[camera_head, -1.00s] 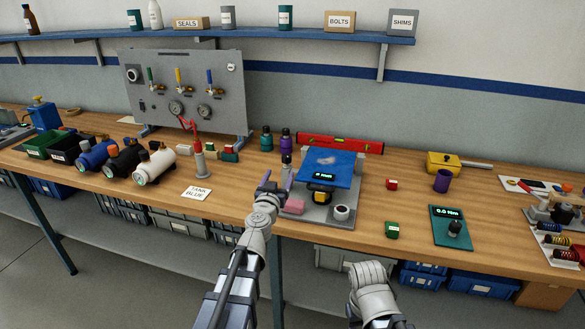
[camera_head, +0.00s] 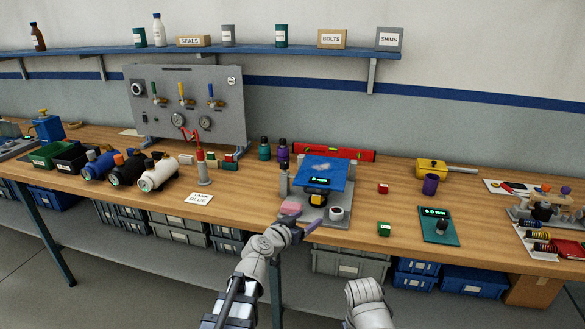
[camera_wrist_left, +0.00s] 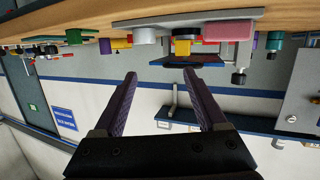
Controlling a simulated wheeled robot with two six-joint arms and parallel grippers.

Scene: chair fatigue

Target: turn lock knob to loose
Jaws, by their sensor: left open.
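The chair fatigue fixture has a grey base plate (camera_head: 345,222), a blue tilted seat plate (camera_head: 322,170) and a small lit display (camera_head: 319,181). A yellow and black round part (camera_head: 317,199) sits beneath the seat. A white round knob with a dark top (camera_head: 336,212) stands at the plate's front right; I cannot tell if it is the lock knob. My left gripper (camera_head: 299,221) is open and empty at the front of the plate, near a pink block (camera_head: 291,208). In the left wrist view its purple fingers (camera_wrist_left: 160,75) are apart, with the yellow part (camera_wrist_left: 183,47) beyond them.
A green block (camera_head: 384,229) and a green torque-reading pad (camera_head: 438,227) lie to the right. A red level (camera_head: 345,154) lies behind the fixture. Table between fixture and pad is mostly clear.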

